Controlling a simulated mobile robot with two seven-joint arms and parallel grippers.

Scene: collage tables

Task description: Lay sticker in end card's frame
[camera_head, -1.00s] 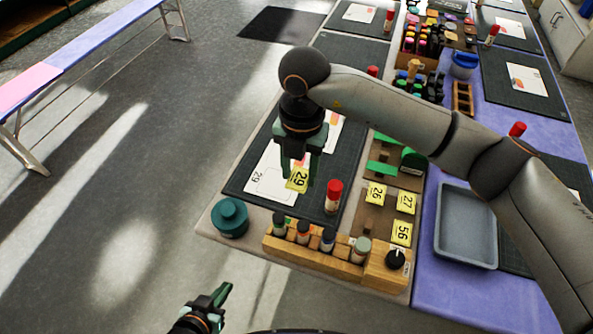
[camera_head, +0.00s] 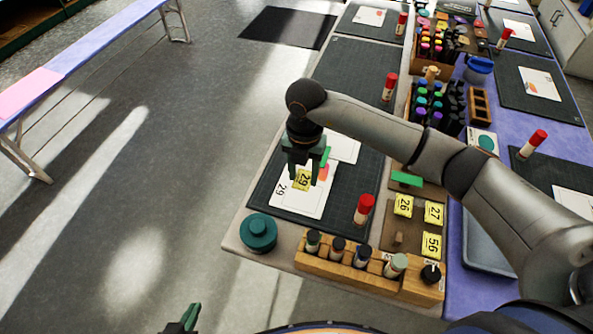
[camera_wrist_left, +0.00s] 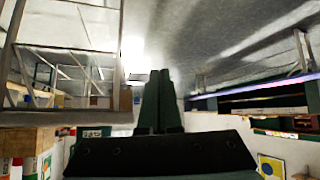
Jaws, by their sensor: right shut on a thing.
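My right gripper (camera_head: 303,172) is shut on a yellow sticker (camera_head: 301,181) marked 29. It holds the sticker over a white card (camera_head: 316,203), also marked 29, on the dark cutting mat. The sticker and fingers hide part of the card, and I cannot tell whether the sticker touches it. Another white card (camera_head: 346,146) lies just behind. My left gripper (camera_head: 186,320) is at the bottom edge, away from the table. In the left wrist view its fingers (camera_wrist_left: 161,100) are together with nothing visible between them.
Yellow stickers 26 (camera_head: 403,205), 27 (camera_head: 434,213) and 56 (camera_head: 431,245) lie on a brown board to the right. A red-capped glue stick (camera_head: 363,210) stands on the mat. A teal jar (camera_head: 258,233) and wooden bottle rack (camera_head: 345,268) line the front.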

